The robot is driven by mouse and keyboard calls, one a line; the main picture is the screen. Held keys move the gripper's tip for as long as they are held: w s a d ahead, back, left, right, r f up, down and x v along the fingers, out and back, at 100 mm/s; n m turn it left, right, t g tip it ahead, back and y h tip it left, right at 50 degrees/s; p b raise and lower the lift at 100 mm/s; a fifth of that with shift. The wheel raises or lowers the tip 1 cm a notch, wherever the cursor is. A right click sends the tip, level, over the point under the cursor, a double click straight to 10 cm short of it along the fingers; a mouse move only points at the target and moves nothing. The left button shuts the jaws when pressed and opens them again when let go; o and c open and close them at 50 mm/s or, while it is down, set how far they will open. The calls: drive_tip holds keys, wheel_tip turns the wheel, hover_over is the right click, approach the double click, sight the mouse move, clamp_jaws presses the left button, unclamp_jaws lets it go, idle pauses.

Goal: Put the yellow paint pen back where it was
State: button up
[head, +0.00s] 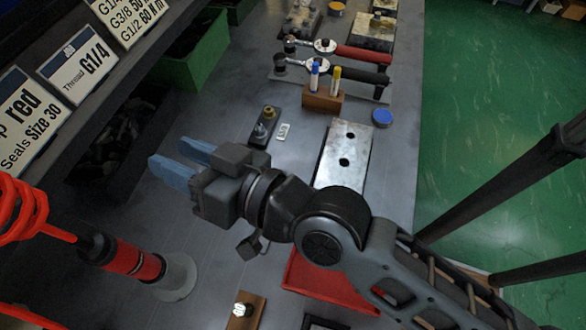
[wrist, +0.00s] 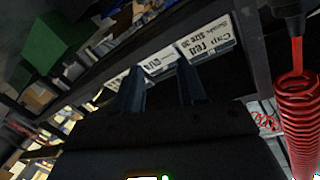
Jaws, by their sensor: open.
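The yellow paint pen (head: 336,79) stands upright in a small wooden block (head: 322,102) towards the back of the bench in the head view. A blue-marked pen (head: 315,76) stands to its left in the same block. My gripper (head: 167,151) is open with nothing between its blue fingers. It is left of and nearer than the block, well apart from it, and points left towards the shelf. In the wrist view my gripper (wrist: 160,68) faces the shelf labels, and no pen shows there.
Two torque wrenches (head: 346,51) lie behind the pen block. A blue cap-like disc (head: 382,117) and a metal plate (head: 344,154) lie nearer. A red coiled hose (head: 20,210) hangs at left, near a red-black cylinder (head: 130,260). A green bin (head: 195,55) stands at back left.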

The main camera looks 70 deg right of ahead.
drive_tip(key=s+d+f+n+g, duration=0.1)
drive_tip(key=s+d+f+n, duration=0.1)
drive_tip(key=s, duration=0.9)
drive_tip(key=s+d+f+n+g+y, duration=0.1)
drive_tip(key=s+d+n, duration=0.1)
drive_tip(key=s, duration=0.9)
drive_tip(key=shift+f+n, duration=0.35)
drive_tip(key=shift+n, duration=0.45)
drive_tip(key=shift+d, duration=0.1)
